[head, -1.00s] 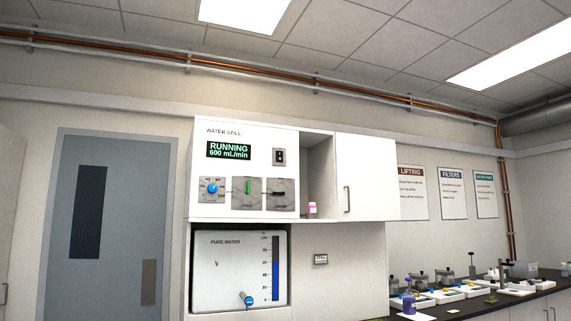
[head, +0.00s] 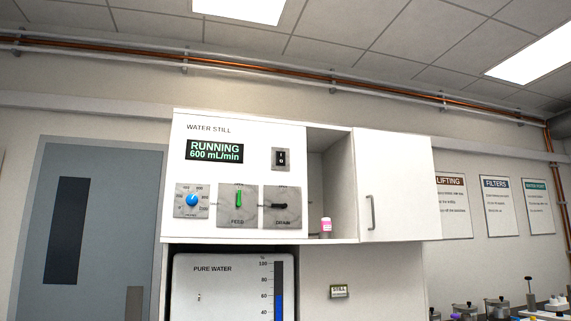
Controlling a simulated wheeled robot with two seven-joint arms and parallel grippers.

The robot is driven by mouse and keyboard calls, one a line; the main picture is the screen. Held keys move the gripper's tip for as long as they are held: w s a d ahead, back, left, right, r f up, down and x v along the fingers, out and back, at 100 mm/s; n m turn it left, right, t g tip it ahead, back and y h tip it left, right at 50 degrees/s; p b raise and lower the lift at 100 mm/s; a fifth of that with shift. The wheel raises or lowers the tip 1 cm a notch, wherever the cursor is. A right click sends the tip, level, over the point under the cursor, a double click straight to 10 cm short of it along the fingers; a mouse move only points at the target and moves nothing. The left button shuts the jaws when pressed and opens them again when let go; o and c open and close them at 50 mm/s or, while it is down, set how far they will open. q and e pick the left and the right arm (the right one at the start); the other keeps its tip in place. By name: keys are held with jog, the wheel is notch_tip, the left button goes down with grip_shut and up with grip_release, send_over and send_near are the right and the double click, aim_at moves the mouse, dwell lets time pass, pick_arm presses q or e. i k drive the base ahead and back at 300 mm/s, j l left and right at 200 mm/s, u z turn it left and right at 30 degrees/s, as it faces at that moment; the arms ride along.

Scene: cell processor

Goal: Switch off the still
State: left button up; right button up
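The water still (head: 235,180) is a white wall-mounted panel in the middle of the head view. Its green display (head: 214,151) reads RUNNING, 600 mL/min. A black rocker switch (head: 282,158) marked I and 0 sits to the right of the display. Below are a blue dial (head: 192,200), a green feed lever (head: 239,199) standing upright and a black drain lever (head: 281,206) lying level. Neither of my grippers shows in the view.
A pure water tank (head: 222,290) with a blue level gauge sits below the panel. An open shelf with a small pink and white bottle (head: 326,227) and a closed cupboard (head: 393,185) adjoin on the right. A grey door (head: 88,230) is at left.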

aim_at(281, 156)
jog(key=i+l, duration=1.15)
jog(key=l+z, duration=0.05)
jog(key=l, duration=0.1)
